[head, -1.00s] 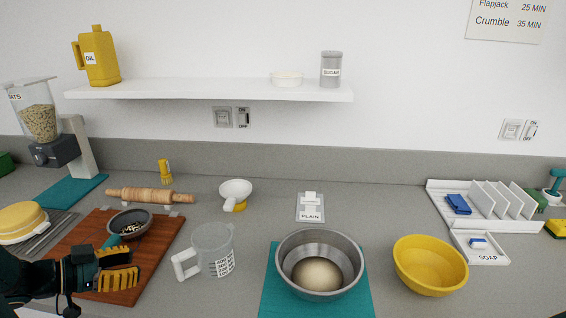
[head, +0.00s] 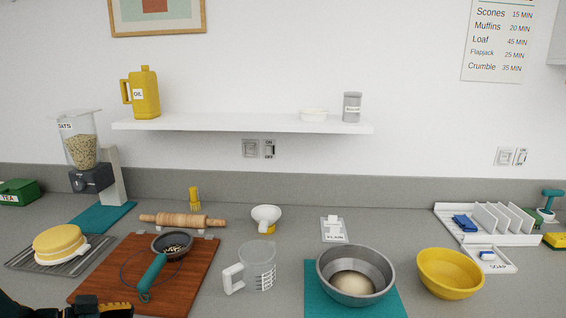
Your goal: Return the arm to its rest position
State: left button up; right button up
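Only the top of my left gripper (head: 108,309) shows in the head view, at the bottom left edge below the wooden board. Its fingertips are cut off by the frame, so I cannot tell whether it is open or shut. My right gripper is not in view. A dark pan (head: 172,245) with a teal handle (head: 151,276) rests on the red-brown board (head: 196,278), with small pieces in it. The gripper is apart from the pan, nearer the front edge of the picture.
A measuring jug (head: 258,268), a steel bowl (head: 357,290) with dough on a teal mat (head: 318,304), and a yellow bowl (head: 450,275) stand along the counter. A yellow cake (head: 60,245) sits on a rack at left. Bare counter lies at the front right.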

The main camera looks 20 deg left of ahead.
pick_arm(q)
jog(key=w+d+f+n+g+y, duration=0.3)
jog(key=d+f+g, duration=0.8)
jog(key=d+f, duration=0.85)
jog(key=d+f+n+t, duration=0.1)
jog(key=d+f, duration=0.2)
jog(key=d, duration=0.5)
jog(key=w+d+f+n, duration=0.1)
jog(key=d+f, duration=0.3)
jog(key=d, duration=0.4)
jog(key=shift+w+d+f+n+t, duration=0.25)
jog(key=shift+n+t, duration=0.15)
jog(key=shift+n, duration=0.2)
